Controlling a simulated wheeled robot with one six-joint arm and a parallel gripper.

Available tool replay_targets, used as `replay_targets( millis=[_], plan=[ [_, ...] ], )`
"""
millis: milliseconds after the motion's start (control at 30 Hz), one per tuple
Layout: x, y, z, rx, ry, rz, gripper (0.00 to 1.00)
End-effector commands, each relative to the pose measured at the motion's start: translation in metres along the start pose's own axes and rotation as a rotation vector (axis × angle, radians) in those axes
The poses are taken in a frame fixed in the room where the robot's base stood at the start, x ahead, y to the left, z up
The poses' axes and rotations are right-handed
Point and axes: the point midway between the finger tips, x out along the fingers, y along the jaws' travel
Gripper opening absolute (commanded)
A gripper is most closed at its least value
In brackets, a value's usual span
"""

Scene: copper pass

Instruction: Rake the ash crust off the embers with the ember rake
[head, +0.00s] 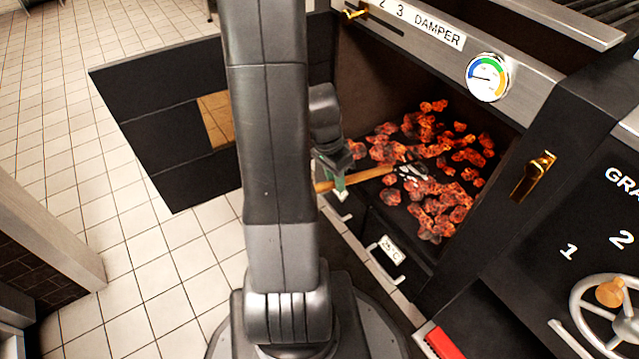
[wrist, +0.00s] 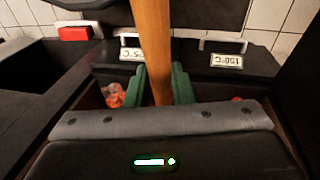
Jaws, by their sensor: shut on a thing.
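My gripper (head: 340,182), with green fingers, is at the mouth of the firebox. In the wrist view its fingers (wrist: 158,88) sit on either side of the wooden handle of the ember rake (wrist: 152,45), shut on it. In the head view the rake's handle (head: 375,174) runs right from the fingers into the firebox, over the near-left embers. Glowing orange embers (head: 440,193) lie spread in loose lumps over the dark bed. A small grey-white patch (head: 411,172) lies among them at the handle's far end; I cannot tell rake head from ash crust there.
The firebox has a damper panel (head: 430,30) with a round gauge (head: 487,77) above its opening. A brass latch (head: 533,176) is on the right. Drawers with labelled handles (head: 390,250) are below. A handwheel (head: 612,295) stands at lower right. Tiled floor is open at left.

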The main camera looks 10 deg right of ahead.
Motion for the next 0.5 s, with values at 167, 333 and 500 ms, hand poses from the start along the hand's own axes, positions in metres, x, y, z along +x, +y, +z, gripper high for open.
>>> replay_targets(
  millis=[167,333,500],
  plan=[
    [0.005,0.001,-0.022,0.004,0.000,0.000,0.00],
    [0.009,0.001,-0.042,0.003,0.001,-0.001,0.00],
    [0.014,0.002,-0.061,0.003,0.001,-0.001,0.00]
  ],
)
